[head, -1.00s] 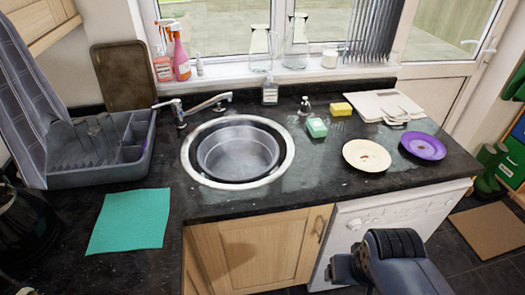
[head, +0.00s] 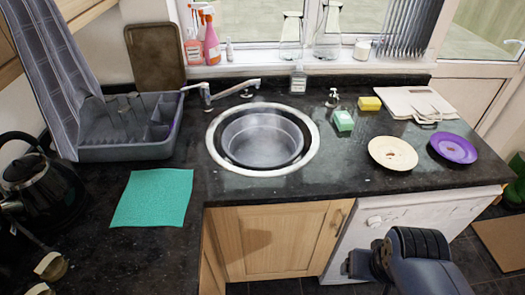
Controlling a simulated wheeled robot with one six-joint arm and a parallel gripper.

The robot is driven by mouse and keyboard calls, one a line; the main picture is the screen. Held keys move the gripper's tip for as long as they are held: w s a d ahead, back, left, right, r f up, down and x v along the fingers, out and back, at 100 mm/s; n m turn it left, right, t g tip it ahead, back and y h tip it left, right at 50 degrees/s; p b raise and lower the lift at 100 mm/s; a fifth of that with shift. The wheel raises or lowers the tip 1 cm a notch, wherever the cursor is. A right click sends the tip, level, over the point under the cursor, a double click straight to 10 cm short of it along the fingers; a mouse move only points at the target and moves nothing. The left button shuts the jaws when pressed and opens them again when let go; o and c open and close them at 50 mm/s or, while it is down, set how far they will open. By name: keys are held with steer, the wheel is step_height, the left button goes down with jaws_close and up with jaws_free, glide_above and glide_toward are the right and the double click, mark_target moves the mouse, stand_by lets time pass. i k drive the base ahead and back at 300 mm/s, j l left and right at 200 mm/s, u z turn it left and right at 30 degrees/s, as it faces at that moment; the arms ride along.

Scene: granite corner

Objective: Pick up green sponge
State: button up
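The green sponge (head: 343,121) lies on the dark granite counter, to the right of the round sink. It has a green top and a paler side. A yellow sponge (head: 370,103) lies behind it to the right. My arm shows at the bottom right, in front of the white appliance and below the counter edge, well apart from the green sponge. The fingers of my gripper cannot be made out in this view.
The sink holds a metal basin (head: 262,138). A cream plate (head: 392,153) and a purple plate (head: 453,148) lie right of it. A soap dispenser (head: 332,98) stands behind the green sponge. A teal cloth (head: 152,198), dish rack (head: 128,150) and black kettle (head: 38,185) are left.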

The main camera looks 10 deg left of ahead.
mark_target(343, 121)
steer(key=i+l, duration=0.15)
steer(key=i, duration=0.3)
steer(key=i+l+u, duration=0.1)
steer(key=i, duration=0.3)
